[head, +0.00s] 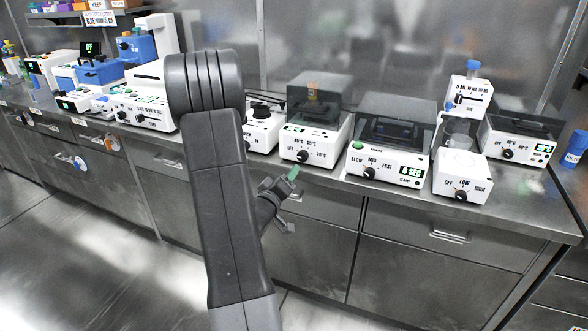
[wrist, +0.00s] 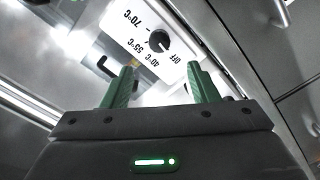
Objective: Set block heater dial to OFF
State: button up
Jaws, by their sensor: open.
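The block heater (head: 318,138) is a white box on the bench with a dark hood. Its front panel carries a black dial (head: 303,156), with OFF at the left and 70°C at the right. In the wrist view the panel appears upside down, with the dial (wrist: 158,40) beyond the fingertips and roughly centred between them. I cannot tell exactly which mark the dial points to. My gripper (wrist: 160,75) is open, with green fingers apart and nothing between them. In the head view my gripper (head: 290,180) is in front of the bench edge, below the heater, apart from the dial.
A white device with a SLOW/MID/FAST dial (head: 390,160) stands right of the heater, and a smaller OFF/LOW device (head: 462,178) stands beyond it. More instruments (head: 140,108) stand at the left. Drawers with handles (head: 450,236) lie below the bench edge. Open floor (head: 90,260) shows at left.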

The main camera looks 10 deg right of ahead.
aim_at(301, 158)
jog(key=shift+v, duration=1.45)
jog(key=shift+w, duration=0.1)
jog(key=x, duration=1.3)
jog(key=shift+w+d+p, duration=0.25)
jog(key=shift+d+p, duration=0.05)
jog(key=shift+p, duration=0.1)
